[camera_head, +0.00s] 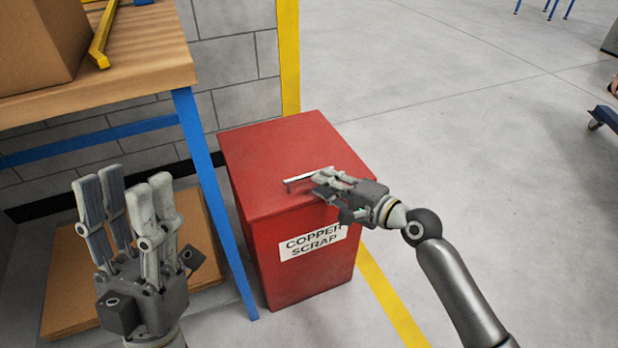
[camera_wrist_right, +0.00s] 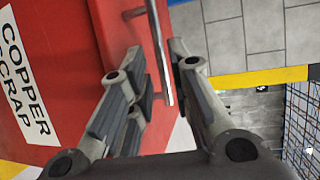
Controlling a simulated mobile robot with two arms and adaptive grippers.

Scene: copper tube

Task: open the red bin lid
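The red bin (camera_head: 290,260) stands on the floor with a "COPPER SCRAP" label on its front. Its flat red lid (camera_head: 275,145) lies closed on top. A thin light metal handle (camera_head: 299,181) sits on the lid near the front edge. My right gripper (camera_head: 322,182) is at the handle, reaching in from the right. In the right wrist view the handle bar (camera_wrist_right: 159,55) runs between its spread fingers, with gaps visible beside it. My left gripper (camera_head: 128,190) is open and empty, fingers up, to the left of the bin.
A wooden-topped table (camera_head: 150,50) with a blue leg (camera_head: 215,195) stands close left of the bin. A cardboard box (camera_head: 35,45) is on it. A grey block wall (camera_head: 230,60) is behind. Clear concrete floor (camera_head: 470,110) lies to the right.

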